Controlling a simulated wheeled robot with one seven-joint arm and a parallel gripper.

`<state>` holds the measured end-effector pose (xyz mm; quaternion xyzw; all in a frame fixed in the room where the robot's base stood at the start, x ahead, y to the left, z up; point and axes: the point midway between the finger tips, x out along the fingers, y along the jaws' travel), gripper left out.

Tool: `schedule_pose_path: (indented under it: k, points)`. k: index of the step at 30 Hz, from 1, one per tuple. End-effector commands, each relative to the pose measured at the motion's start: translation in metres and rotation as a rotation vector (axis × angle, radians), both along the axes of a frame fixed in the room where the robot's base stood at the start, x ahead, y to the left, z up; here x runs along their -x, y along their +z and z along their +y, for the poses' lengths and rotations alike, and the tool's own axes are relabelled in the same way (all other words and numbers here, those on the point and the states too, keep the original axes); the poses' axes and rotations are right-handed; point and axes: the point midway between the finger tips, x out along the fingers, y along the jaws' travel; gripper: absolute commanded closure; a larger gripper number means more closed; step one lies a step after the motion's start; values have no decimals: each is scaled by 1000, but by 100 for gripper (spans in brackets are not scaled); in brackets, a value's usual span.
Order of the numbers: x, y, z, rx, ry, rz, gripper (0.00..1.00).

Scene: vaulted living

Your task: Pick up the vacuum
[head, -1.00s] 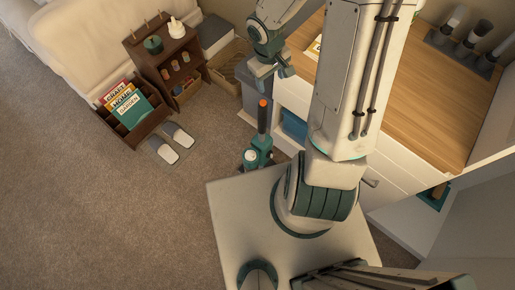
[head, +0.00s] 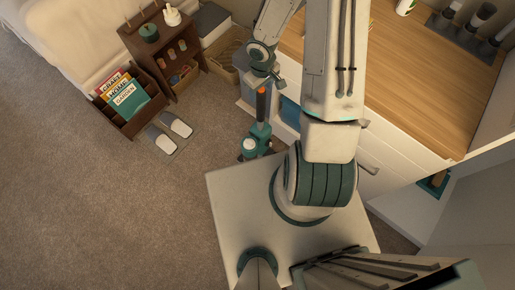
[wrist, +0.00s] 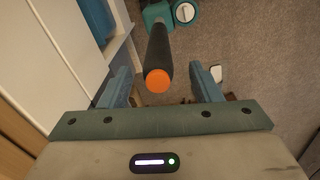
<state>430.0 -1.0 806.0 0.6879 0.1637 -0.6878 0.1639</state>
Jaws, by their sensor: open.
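The vacuum (head: 257,139) stands upright on the carpet beside the white cabinet. It has a teal body and a dark handle with an orange end. In the wrist view the handle (wrist: 159,50) points up toward the camera, and its orange end shows between my fingers. My gripper (head: 264,82) is open and is right at the top of the handle in the head view. In the wrist view my gripper (wrist: 160,78) has one finger on each side of the handle, with gaps at both sides. The vacuum's lower part is small and partly hidden.
A white cabinet with a wooden top (head: 430,75) stands close on the right. A blue bin (head: 290,113) sits in its open space. A dark wooden shelf (head: 165,55), a magazine rack (head: 128,108) and slippers (head: 168,135) lie to the left. Open carpet is at lower left.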

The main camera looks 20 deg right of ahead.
Motion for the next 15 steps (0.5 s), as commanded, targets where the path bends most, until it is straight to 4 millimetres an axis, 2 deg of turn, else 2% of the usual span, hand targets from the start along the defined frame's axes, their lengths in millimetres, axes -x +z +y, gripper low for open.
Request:
schedule_pose_path:
  k: [9,15]
  points:
    - [-2,-42,0,0,3,2,42]
    - [-3,-49,-1,0,1,0,42]
